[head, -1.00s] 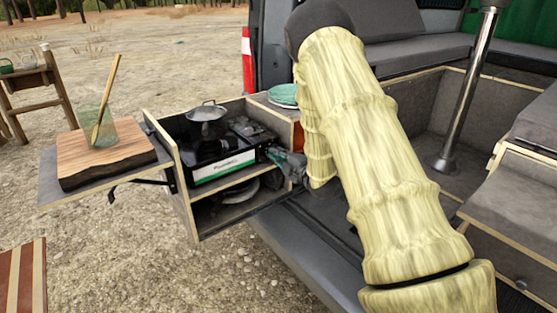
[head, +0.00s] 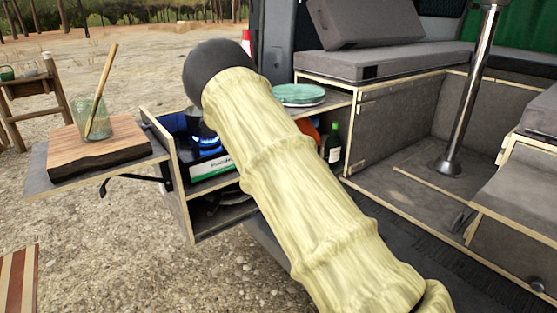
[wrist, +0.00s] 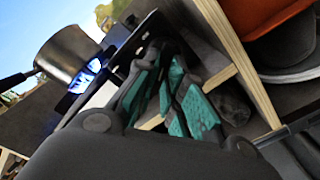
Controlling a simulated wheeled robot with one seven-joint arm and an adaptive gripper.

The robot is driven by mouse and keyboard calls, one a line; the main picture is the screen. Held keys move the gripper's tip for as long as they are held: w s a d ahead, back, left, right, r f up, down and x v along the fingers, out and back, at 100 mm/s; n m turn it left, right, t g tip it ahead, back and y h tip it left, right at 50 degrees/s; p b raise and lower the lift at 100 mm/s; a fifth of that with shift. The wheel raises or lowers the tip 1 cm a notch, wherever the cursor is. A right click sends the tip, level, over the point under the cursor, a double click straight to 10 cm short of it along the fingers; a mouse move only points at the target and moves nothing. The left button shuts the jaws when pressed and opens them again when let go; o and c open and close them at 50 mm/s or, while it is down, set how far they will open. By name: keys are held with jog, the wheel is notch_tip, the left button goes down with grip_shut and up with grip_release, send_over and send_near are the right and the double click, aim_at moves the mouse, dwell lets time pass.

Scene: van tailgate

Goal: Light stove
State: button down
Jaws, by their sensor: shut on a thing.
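The camping stove (head: 213,165) sits in the pull-out drawer box, with a blue flame (head: 207,142) burning on it. The flame also shows in the wrist view (wrist: 84,76), under a dark pot (wrist: 70,52). In the head view the pot (head: 199,124) is mostly hidden behind my arm. My gripper (wrist: 162,52), with teal finger pads, is at the stove's front panel, its fingers closed in at the tips. It is shut on the stove knob, which the fingers hide. The head view does not show the gripper.
A wooden board (head: 95,148) with a glass (head: 92,118) and wooden spoon stands on the side shelf at left. Teal plates (head: 299,94) lie on the counter right of the stove. A dark bottle (head: 333,143) stands below them. The van floor at right is open.

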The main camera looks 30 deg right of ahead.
jog(key=shift+f+n, duration=0.1)
jog(key=shift+n, duration=0.2)
jog(key=c, duration=1.5)
grip_release()
